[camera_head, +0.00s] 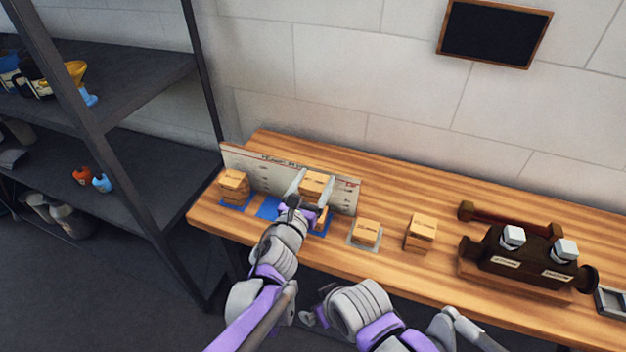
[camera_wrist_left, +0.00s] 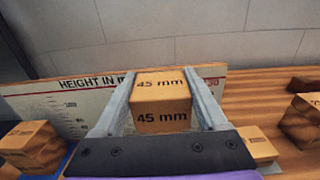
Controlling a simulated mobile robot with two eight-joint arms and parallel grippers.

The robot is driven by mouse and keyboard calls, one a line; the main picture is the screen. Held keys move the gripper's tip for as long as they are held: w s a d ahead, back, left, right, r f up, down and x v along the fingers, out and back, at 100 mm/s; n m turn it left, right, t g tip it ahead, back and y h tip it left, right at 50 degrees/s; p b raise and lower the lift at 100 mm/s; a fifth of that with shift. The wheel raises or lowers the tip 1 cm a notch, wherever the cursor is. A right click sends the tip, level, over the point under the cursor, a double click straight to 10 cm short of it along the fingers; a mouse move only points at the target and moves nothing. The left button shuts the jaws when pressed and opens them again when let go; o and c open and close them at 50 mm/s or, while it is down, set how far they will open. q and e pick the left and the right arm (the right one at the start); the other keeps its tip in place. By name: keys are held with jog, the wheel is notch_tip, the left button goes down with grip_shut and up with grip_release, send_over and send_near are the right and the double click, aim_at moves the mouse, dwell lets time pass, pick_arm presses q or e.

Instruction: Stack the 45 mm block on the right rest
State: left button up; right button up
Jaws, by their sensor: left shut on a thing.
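The wooden 45 mm block (camera_head: 315,182) is between the fingers of my left gripper (camera_head: 312,190); its label reads clearly in the left wrist view (camera_wrist_left: 162,103). The block looks level. Below it, partly hidden by the gripper, another wooden block (camera_head: 321,216) stands on the right blue rest (camera_head: 319,230). I cannot tell whether the two blocks touch. Wooden blocks (camera_head: 233,183) stand on the left blue rest (camera_head: 236,206). A bare blue patch (camera_head: 268,208) lies between.
A height board (camera_head: 262,172) stands behind the rests. To the right are a block (camera_head: 366,232) on a grey pad (camera_head: 360,246), a taller block (camera_head: 421,231) and a dark valve-like fixture (camera_head: 520,255). A dark shelf rack (camera_head: 150,165) stands left of the bench.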

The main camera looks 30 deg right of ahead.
pick_arm(q)
jog(key=shift+s+f, duration=0.1)
jog(key=shift+w+f+b, duration=0.2)
jog(key=shift+f+b, duration=0.35)
jog(key=shift+f, duration=0.15)
notch_tip(320, 180, down, 2)
jog(key=shift+s+b, duration=0.1)
jog(key=shift+b, duration=0.65)
jog(key=shift+f+b, duration=1.15)
jog(key=shift+f, duration=0.55)
jog(key=o, duration=1.4)
jog(key=shift+r, duration=0.15)
